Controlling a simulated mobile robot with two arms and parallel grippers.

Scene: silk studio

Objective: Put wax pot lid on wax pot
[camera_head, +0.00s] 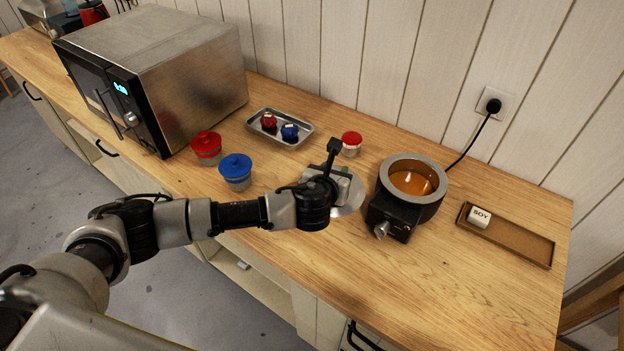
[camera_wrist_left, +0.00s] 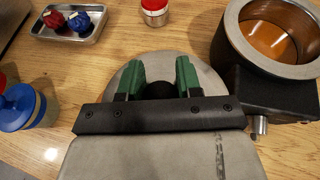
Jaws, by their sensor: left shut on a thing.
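The wax pot (camera_head: 409,188) stands open on the counter, with amber wax inside and a dark control box at its front. It also shows at the upper right of the left wrist view (camera_wrist_left: 275,38). The round grey wax pot lid (camera_head: 349,203) is just left of the pot, partly hidden by my gripper; its rim shows in the left wrist view (camera_wrist_left: 135,72). My left gripper (camera_wrist_left: 158,88) is shut on the lid's dark knob between its green fingertips. I cannot tell how high the lid is above the counter. My right gripper is not in view.
A metal tray (camera_head: 280,128) holds a red and a blue item. A red-topped jar (camera_head: 351,143), a red pot (camera_head: 206,147) and a blue pot (camera_head: 236,171) stand nearby. A microwave (camera_head: 150,75) is at left. A brown tray (camera_head: 506,235) with a SOY block (camera_head: 480,217) lies right.

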